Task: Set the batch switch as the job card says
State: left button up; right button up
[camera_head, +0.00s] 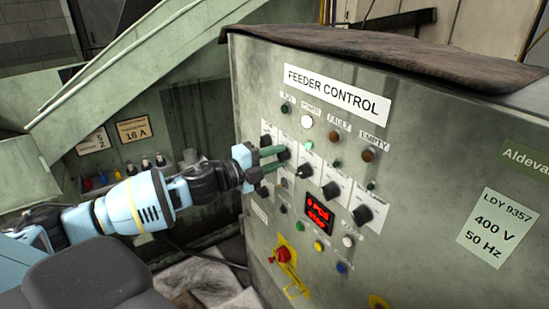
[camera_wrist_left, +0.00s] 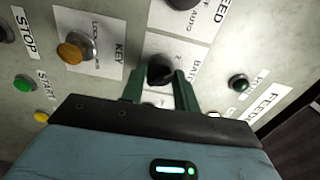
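The batch switch (camera_wrist_left: 161,70) is a black rotary knob on a white plate; its label, partly hidden, reads "BAT…". It also shows in the head view (camera_head: 284,155) on the green feeder control panel (camera_head: 400,165). My left gripper (camera_wrist_left: 160,80) has its two green fingers on either side of this knob. A slight gap seems to show beside the knob; firm contact cannot be made out. The same gripper reaches the panel from the left in the head view (camera_head: 274,158). Which way the knob points is unclear. No job card can be identified with certainty. My right gripper is out of view.
Other black knobs (camera_head: 330,190) sit in the same slanting row. Below are a red display (camera_head: 319,213), coloured buttons (camera_head: 318,245) and a red switch (camera_head: 283,255). A "KEY" switch (camera_wrist_left: 70,53) is near the gripper.

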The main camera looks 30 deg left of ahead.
pick_arm(q)
jog(key=o, duration=0.4)
jog(key=shift+s, duration=0.1)
jog(key=v, duration=0.7)
jog(key=shift+s, duration=0.3)
jog(key=shift+a, duration=0.1)
dwell(0.6)
